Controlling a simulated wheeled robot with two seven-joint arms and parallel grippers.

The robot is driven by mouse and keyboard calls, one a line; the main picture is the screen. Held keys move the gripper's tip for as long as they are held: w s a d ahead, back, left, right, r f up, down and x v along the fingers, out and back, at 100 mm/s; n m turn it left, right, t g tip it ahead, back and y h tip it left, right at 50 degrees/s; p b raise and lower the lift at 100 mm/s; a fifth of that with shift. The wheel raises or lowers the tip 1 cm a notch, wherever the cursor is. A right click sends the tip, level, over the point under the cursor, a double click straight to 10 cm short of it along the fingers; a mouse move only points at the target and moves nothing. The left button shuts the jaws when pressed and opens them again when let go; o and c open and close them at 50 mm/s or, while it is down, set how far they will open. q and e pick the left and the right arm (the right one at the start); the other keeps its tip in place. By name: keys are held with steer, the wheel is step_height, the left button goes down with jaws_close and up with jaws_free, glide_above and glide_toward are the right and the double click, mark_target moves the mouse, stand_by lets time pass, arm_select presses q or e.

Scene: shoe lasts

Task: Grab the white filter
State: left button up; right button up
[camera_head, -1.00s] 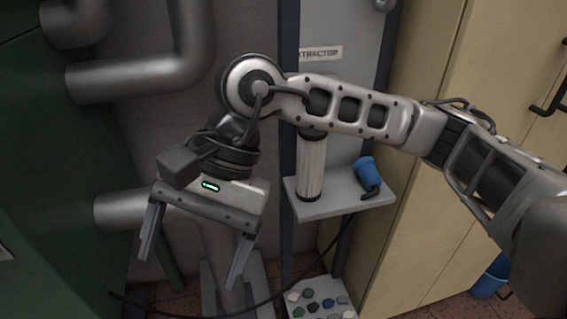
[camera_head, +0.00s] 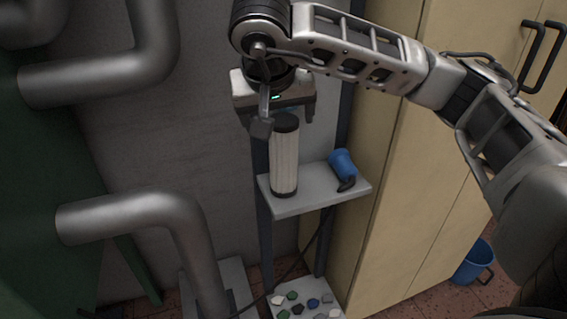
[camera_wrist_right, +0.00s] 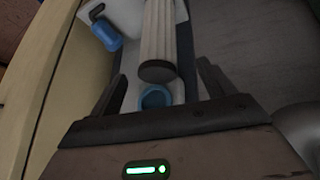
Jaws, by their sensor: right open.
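The white filter (camera_head: 284,162) is a pale ribbed cylinder with dark end caps. It stands upright on a small grey shelf (camera_head: 318,199) in the head view. My right gripper (camera_head: 278,112) is just above the filter's dark top cap. In the right wrist view the jaws are open, with one finger on each side of the view. The filter (camera_wrist_right: 160,35) shows ahead between them, its dark cap nearest. The fingers look apart from it. My left gripper is not in view.
Thick grey pipes (camera_head: 100,75) are at the left and a beige cabinet (camera_head: 415,170) at the right. A tray of coloured stones (camera_head: 310,304) and a blue bucket (camera_head: 473,262) are lower down.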

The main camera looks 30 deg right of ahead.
mark_target(284, 135)
steer(key=shift+s+x, duration=0.15)
steer(key=shift+x, duration=1.5)
steer(key=shift+s+x, duration=0.1)
steer(key=shift+x, duration=1.5)
steer(key=shift+d, duration=0.1)
steer(key=c, duration=1.7)
